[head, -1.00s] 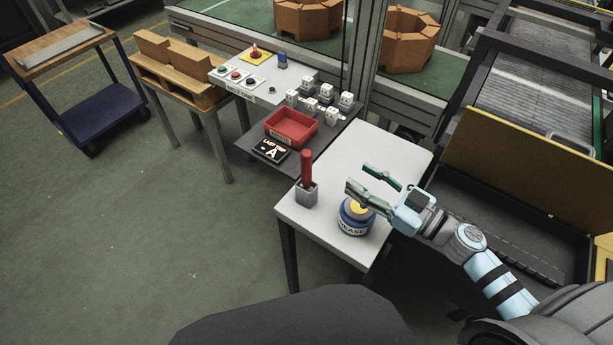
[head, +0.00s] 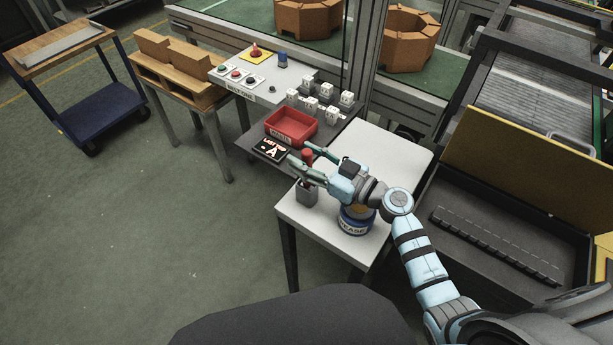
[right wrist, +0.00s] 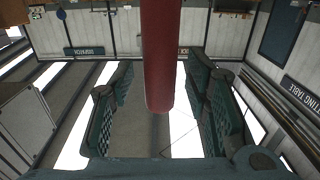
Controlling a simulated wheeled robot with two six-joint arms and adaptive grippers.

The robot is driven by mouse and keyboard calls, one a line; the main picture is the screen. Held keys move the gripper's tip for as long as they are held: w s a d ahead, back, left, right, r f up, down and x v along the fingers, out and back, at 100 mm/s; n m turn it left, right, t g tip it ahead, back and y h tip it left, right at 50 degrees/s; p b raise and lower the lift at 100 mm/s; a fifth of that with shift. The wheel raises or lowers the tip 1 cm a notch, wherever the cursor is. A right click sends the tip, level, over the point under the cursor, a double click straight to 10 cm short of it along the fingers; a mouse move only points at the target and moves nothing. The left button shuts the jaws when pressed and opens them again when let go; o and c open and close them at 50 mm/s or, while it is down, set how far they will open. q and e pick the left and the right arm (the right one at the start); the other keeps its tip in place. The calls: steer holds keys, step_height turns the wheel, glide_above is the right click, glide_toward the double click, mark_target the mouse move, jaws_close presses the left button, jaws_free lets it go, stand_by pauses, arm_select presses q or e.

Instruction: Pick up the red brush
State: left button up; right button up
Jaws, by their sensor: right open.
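The red brush (head: 307,155) stands upright in a small grey holder (head: 307,193) on the white table's left part. In the right wrist view the red brush handle (right wrist: 161,60) hangs between the two finger pads. My right gripper (head: 298,160) is open, with its fingers on either side of the brush handle. It also shows in the right wrist view (right wrist: 160,110), with gaps between the handle and both pads. The fingers and palm hide part of the handle in the head view. My left gripper is not in view.
A blue grease tin (head: 354,222) stands under my right forearm on the white table (head: 395,150). A red bin (head: 291,125) and a black sign (head: 271,150) lie on the dark shelf beyond. The table's front left is clear.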

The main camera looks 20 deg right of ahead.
jaws_close()
steer(key=shift+r, duration=0.1)
